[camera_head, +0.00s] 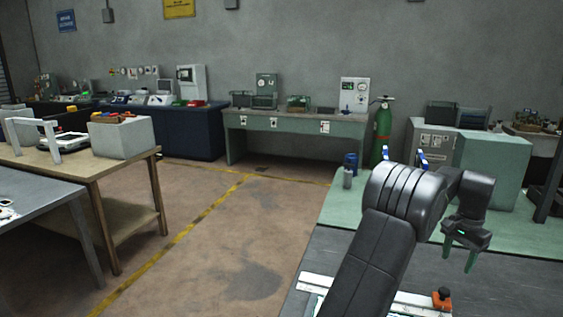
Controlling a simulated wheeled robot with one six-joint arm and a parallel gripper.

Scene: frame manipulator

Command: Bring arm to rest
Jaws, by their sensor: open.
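My arm rises from the bottom of the head view, bends at a large dark joint and reaches to the right. My gripper (459,258) hangs from its end, pointing down, above the dark grey surface (350,257) at the lower right. Its two green-tinted fingers are apart, and I see nothing between them. The fingertips look clear of the surface, though the exact height is hard to tell.
A white rail (400,299) with an orange-red clamp (442,298) lies below my gripper. A bottle (348,177) and a blue can (351,160) stand left of my arm. A wooden table (95,168) holds a grey bin (122,139). The middle floor is open.

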